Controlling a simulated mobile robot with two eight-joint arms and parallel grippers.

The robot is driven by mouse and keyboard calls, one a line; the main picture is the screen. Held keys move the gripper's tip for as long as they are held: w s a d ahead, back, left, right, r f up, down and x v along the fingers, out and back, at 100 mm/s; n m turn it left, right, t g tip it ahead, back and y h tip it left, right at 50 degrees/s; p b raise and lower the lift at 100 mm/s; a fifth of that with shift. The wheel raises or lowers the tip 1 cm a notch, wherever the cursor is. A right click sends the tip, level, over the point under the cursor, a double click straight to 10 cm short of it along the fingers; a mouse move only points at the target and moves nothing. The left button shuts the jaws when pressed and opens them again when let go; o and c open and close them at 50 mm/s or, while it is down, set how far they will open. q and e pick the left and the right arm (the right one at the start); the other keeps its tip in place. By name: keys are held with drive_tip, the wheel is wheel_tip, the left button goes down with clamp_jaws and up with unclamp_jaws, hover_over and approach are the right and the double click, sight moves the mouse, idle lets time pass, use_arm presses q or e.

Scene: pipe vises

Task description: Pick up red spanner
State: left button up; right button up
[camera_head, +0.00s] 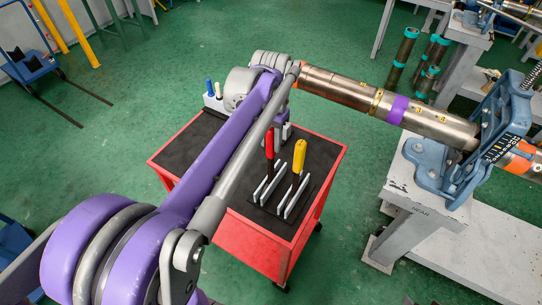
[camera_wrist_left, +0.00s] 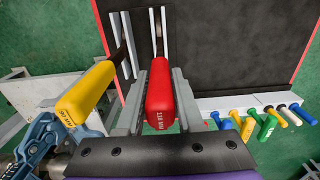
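The red spanner (camera_head: 269,143) stands handle-up in a slotted white holder (camera_head: 284,203) on the red cart. In the left wrist view its red handle (camera_wrist_left: 160,95) points toward the camera. My left gripper (camera_wrist_left: 161,84) has one grey finger on each side of this handle, with what look like narrow gaps. The fingers look open, and contact is not clear. In the head view my purple left arm crosses over the cart and hides most of this gripper. My right gripper is in neither view.
A yellow-handled tool (camera_head: 299,157) stands just right of the red one, close to my left finger. A white rack of small coloured-handle tools (camera_wrist_left: 240,104) is on the cart (camera_head: 315,236). A steel pipe (camera_head: 345,88) in a blue vise (camera_head: 433,158) lies to the right.

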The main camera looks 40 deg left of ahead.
use_arm(q)
clamp_jaws()
idle(1.0)
